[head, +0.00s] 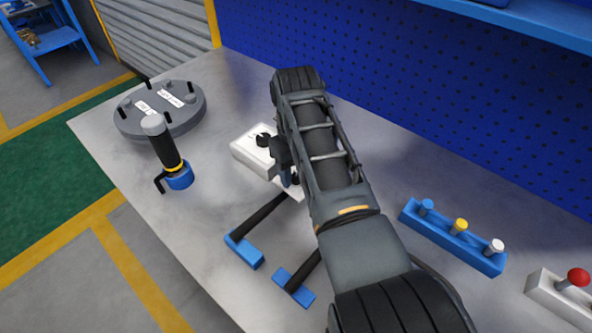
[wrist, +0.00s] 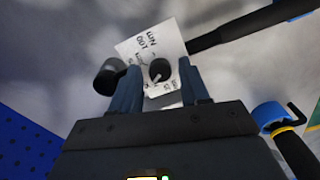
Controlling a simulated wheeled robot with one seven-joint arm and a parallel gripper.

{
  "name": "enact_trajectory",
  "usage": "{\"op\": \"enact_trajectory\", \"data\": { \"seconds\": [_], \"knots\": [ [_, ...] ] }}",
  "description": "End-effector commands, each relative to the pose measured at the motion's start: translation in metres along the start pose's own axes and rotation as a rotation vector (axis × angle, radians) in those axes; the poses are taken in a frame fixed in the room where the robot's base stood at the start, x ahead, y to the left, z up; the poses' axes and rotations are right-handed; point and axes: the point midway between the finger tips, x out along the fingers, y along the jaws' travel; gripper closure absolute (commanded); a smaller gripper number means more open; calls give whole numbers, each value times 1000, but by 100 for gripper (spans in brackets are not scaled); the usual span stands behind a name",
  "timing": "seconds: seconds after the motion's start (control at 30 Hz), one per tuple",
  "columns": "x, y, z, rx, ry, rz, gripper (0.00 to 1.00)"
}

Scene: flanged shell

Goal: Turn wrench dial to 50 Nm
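The dial is a black round knob (wrist: 160,70) on a white scale box (wrist: 141,42) printed with "Nm" and "100". The other scale marks are too small or covered to read. A pale pointer mark shows at the knob's lower side in the wrist view. In the head view the white box (head: 247,153) lies mid-bench, partly hidden by my arm. My gripper (wrist: 160,90) is open, its two fingers apart on either side of the knob; I cannot tell whether they touch it. In the head view my gripper (head: 288,172) is mostly hidden at the box.
Two black rods with blue ends (head: 245,250) (head: 294,286) lie in front of the box. A black-handled tool in a blue holder (head: 179,177) and a round grey flange (head: 190,118) stand left. A blue rack (head: 450,240) and a red-knobbed box (head: 560,300) are at right.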

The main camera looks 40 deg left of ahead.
Motion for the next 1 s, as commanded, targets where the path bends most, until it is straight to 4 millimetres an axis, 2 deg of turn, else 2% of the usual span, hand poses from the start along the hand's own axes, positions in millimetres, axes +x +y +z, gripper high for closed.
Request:
{"op": "enact_trajectory", "data": {
  "seconds": [0.37,0.8,1.0],
  "knots": [
    [-3,0,0,0,0,0,48],
    [-65,1,0,0,2,0,48],
    [-77,0,0,0,0,0,48]
  ]
}}
